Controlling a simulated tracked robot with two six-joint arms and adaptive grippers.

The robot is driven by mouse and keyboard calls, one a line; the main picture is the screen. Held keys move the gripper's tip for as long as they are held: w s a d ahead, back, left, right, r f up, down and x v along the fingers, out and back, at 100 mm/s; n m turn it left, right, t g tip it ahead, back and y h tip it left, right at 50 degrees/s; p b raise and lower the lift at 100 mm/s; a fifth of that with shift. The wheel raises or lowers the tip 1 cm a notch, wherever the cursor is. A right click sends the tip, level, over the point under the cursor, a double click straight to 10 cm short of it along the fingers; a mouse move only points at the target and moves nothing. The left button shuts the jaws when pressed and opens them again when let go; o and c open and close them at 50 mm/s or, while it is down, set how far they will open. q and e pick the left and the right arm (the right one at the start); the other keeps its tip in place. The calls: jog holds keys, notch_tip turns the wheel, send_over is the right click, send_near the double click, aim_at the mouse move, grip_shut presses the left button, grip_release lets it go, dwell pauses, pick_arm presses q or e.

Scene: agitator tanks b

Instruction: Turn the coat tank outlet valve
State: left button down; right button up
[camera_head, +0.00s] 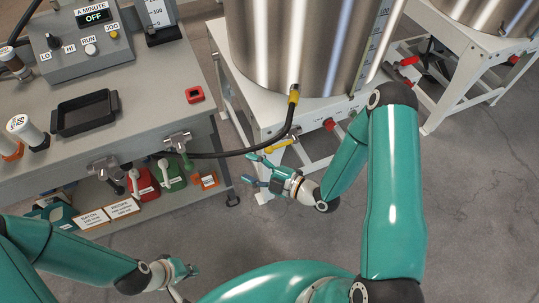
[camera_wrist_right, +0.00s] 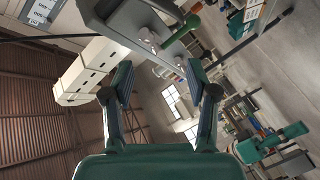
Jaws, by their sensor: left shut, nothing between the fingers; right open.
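A steel tank (camera_head: 300,45) stands on a white frame (camera_head: 262,117) at the centre of the head view. A yellow lever (camera_head: 281,146) and a red knob (camera_head: 328,125) show at the frame's front. I cannot tell which tank or valve is the coat one. My right gripper (camera_head: 252,170) is open and empty, just below the yellow lever; any contact is unclear. In the right wrist view my open fingers (camera_wrist_right: 158,78) frame empty space, with a green handle (camera_wrist_right: 183,34) on a grey body beyond. My left gripper (camera_head: 192,271) is shut and empty at the lower left.
A grey bench (camera_head: 150,110) at left carries a control box (camera_head: 85,50), a black tray (camera_head: 84,112) and taps (camera_head: 178,140). A black hose (camera_head: 235,153) runs from the tank to the bench. Another tank (camera_head: 490,14) stands at upper right. The floor at right is clear.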

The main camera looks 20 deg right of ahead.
jog(key=s+d+f+t+b, duration=0.3)
jog(key=d+f, duration=0.2)
jog(key=d, duration=0.3)
jog(key=m+t+h+b, duration=0.1)
jog(key=m+h+b, duration=0.1)
jog(key=m+h, duration=0.15)
send_near(269, 150)
pick_arm(q)
notch_tip(269, 150, down, 6)
jog(key=shift+r+p, duration=0.1)
jog(key=shift+p, duration=0.45)
pick_arm(e)
jog(key=shift+h, duration=0.45)
jog(key=x, duration=0.7)
jog(key=f+x, duration=0.1)
jog(key=x, duration=0.2)
jog(key=shift+w, duration=0.35)
grip_shut()
jog(key=shift+f, duration=0.1)
